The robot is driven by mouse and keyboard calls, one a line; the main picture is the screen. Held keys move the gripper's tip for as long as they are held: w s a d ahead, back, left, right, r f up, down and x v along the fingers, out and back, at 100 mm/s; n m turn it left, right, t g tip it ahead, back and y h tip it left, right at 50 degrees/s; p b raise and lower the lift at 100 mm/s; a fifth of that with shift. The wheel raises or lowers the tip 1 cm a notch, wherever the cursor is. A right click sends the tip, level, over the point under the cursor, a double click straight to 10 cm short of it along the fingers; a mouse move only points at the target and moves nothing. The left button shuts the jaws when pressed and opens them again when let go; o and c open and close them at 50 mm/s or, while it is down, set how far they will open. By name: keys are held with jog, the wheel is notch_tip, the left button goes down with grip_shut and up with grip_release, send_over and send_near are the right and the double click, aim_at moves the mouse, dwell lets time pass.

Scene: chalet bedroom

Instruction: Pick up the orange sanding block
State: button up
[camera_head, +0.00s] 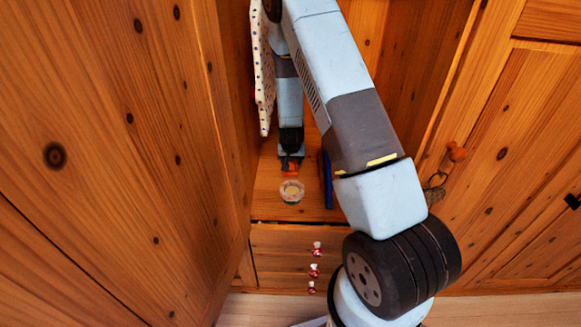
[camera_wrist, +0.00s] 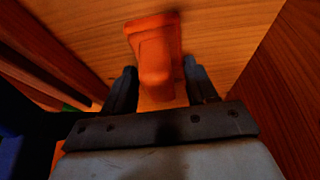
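The orange sanding block (camera_wrist: 156,55) lies on the wooden shelf in the wrist view, its near end between the two fingers of my gripper (camera_wrist: 160,80). The fingers are apart, with a narrow gap showing on each side of the block, so I see no grip on it. In the head view my gripper (camera_head: 291,158) points down inside the open wooden cabinet, and a small part of the orange block (camera_head: 291,169) shows just below it. The rest of the block is hidden there by the gripper.
A small round container (camera_head: 291,191) stands just in front of the block. A blue upright thing (camera_head: 327,180) is close on the right. A dotted white item (camera_head: 264,65) hangs at the left. Cabinet walls are near on both sides. Drawers with red-and-white knobs (camera_head: 314,270) are below.

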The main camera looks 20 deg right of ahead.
grip_shut()
dwell(0.3)
jog(key=shift+r, duration=0.15)
jog(key=shift+r, duration=0.25)
notch_tip(320, 180, up, 2)
jog(key=shift+r, duration=0.15)
jog(key=s+r, duration=1)
jog(key=s, duration=0.4)
jog(key=shift+a, duration=0.2)
